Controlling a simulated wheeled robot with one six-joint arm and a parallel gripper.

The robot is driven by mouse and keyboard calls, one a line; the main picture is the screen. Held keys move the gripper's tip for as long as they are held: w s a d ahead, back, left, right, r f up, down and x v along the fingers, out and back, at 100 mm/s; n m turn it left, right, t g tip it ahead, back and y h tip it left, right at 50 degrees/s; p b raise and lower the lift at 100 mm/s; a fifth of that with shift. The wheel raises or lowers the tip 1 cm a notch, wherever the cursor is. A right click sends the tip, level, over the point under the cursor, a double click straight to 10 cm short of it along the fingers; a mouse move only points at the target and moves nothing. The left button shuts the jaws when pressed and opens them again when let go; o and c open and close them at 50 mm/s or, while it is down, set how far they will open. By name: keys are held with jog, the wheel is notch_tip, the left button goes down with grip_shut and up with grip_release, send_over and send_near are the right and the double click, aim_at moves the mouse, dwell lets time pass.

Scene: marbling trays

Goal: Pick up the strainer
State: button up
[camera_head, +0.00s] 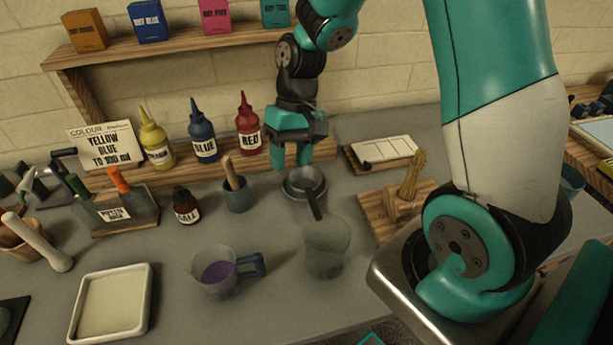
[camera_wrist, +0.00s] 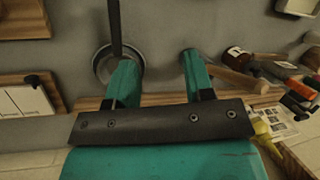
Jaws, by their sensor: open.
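The strainer (camera_head: 297,190) is a round, shallow metal bowl with a dark straight handle. It lies on the grey counter below the shelf, its handle pointing toward the clear beaker (camera_head: 326,250) in front. My gripper (camera_head: 290,158) is open and empty, fingers pointing down, above and just behind the strainer bowl. In the wrist view, the strainer (camera_wrist: 102,68) lies by the left finger of my gripper (camera_wrist: 159,68), which hides part of the bowl's right side. The bowl is not centred between the fingers. Its handle runs up out of that picture.
A mortar with a wooden pestle (camera_head: 236,196) stands close left of the strainer. Red (camera_head: 247,128), blue (camera_head: 204,135) and yellow (camera_head: 155,140) bottles stand behind. A jug of purple liquid (camera_head: 217,275) is front left. A wooden block with a brush (camera_head: 408,180) is right.

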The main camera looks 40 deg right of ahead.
aim_at(312, 194)
jog(key=d+f+m, duration=0.1)
jog(key=d+f, duration=0.1)
jog(key=d+f+m+p, duration=0.1)
jog(key=d+f, duration=0.1)
jog(key=d+f+m+g, duration=0.1)
jog(key=d+f, duration=0.1)
jog(key=shift+w+d+f, duration=0.1)
jog(key=shift+w+f, duration=0.3)
jog(key=p+x, duration=0.2)
jog(key=x, duration=0.5)
jog(key=shift+f, duration=0.25)
grip_shut()
